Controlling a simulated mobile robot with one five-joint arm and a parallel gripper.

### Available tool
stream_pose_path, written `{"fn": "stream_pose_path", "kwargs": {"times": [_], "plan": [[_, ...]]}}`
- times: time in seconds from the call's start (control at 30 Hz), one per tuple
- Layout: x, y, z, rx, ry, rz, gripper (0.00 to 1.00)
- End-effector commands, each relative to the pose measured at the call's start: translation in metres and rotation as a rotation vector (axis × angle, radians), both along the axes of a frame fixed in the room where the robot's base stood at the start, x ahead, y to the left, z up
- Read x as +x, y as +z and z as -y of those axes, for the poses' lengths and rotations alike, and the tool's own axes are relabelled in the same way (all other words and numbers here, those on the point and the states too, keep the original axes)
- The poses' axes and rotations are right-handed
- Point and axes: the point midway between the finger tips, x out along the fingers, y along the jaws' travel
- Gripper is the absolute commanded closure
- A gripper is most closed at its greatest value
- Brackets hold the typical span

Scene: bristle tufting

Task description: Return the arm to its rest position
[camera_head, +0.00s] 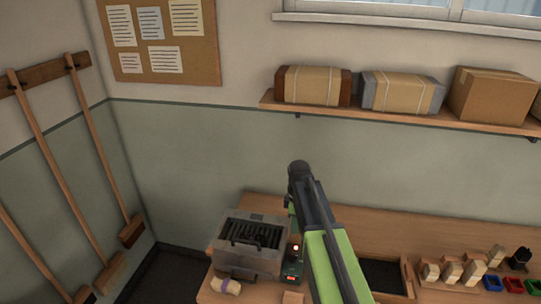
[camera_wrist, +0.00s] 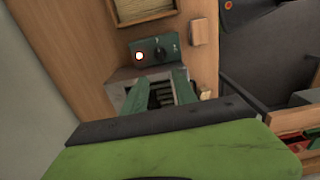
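My arm, green and black, rises from the bottom of the head view and ends in a dark joint above the wooden bench (camera_head: 355,227). The fingers cannot be made out clearly there. In the wrist view my gripper (camera_wrist: 160,84) shows two green fingers spread apart, with nothing seen between them but the slotted grey machine behind. The grey metal machine (camera_head: 238,258) with dark slats stands at the bench's left end; it also shows in the wrist view (camera_wrist: 122,78). A small green control box (camera_head: 291,273) with a lit lamp stands beside it, also in the wrist view (camera_wrist: 172,45).
A pale tied bundle (camera_head: 225,286) lies before the machine. Right of my arm are a dark-lined tray (camera_head: 384,276), several brush blocks (camera_head: 452,272) and coloured bins (camera_head: 513,285). A shelf (camera_head: 400,117) with parcels is above. Brooms (camera_head: 95,140) hang left.

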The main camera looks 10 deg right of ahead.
Motion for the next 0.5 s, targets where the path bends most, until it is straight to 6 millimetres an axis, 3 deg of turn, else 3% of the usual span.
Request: {"fn": "stream_pose_path", "kwargs": {"times": [0.17, 0.27, 0.4, 0.5], "plan": [[-0.008, -0.037, -0.001, 0.000, 0.001, 0.000, 0.66], [-0.039, -0.069, -0.002, 0.000, -0.021, 0.000, 0.66], [-0.091, -0.099, -0.002, 0.000, -0.304, 0.000, 0.66], [-0.119, -0.107, -0.003, 0.001, -0.557, 0.000, 0.66]]}}
